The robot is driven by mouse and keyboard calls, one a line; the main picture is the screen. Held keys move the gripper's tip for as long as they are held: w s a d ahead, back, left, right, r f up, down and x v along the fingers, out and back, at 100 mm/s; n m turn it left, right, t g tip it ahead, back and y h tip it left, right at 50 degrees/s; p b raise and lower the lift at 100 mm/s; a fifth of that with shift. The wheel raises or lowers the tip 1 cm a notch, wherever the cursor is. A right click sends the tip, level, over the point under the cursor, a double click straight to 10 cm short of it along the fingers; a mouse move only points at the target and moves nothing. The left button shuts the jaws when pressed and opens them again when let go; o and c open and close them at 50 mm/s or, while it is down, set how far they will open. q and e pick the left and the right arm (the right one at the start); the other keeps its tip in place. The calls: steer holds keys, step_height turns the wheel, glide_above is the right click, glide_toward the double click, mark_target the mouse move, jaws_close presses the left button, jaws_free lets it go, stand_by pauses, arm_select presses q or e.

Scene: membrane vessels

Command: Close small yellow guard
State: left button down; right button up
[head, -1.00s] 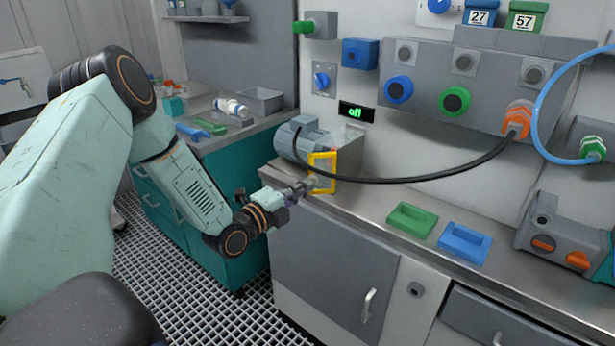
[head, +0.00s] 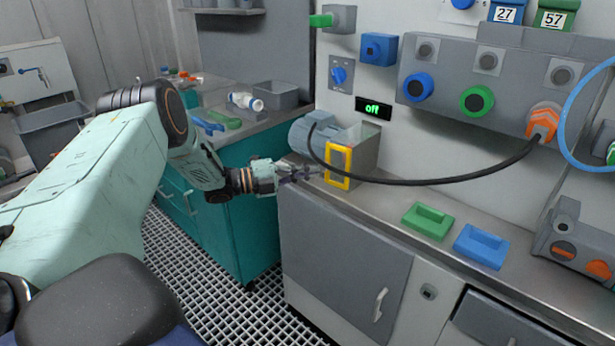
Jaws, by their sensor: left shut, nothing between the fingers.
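My left gripper (head: 312,173) is shut and empty. Its tips are just left of the guard, at the counter's edge; whether they touch it is too small to tell. My right gripper is not in view.
A black cable (head: 430,182) loops in front of the box to an orange connector (head: 543,118). A green tray (head: 428,221) and a blue tray (head: 481,246) lie on the counter to the right. A display (head: 373,107) on the wall reads "off".

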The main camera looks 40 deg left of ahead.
arm_select(q)
steer(key=shift+w+a, duration=0.45)
steer(key=shift+w, duration=0.1)
steer(key=shift+s+d+r, duration=0.1)
steer(key=shift+d+r, duration=0.05)
stand_by(0.4)
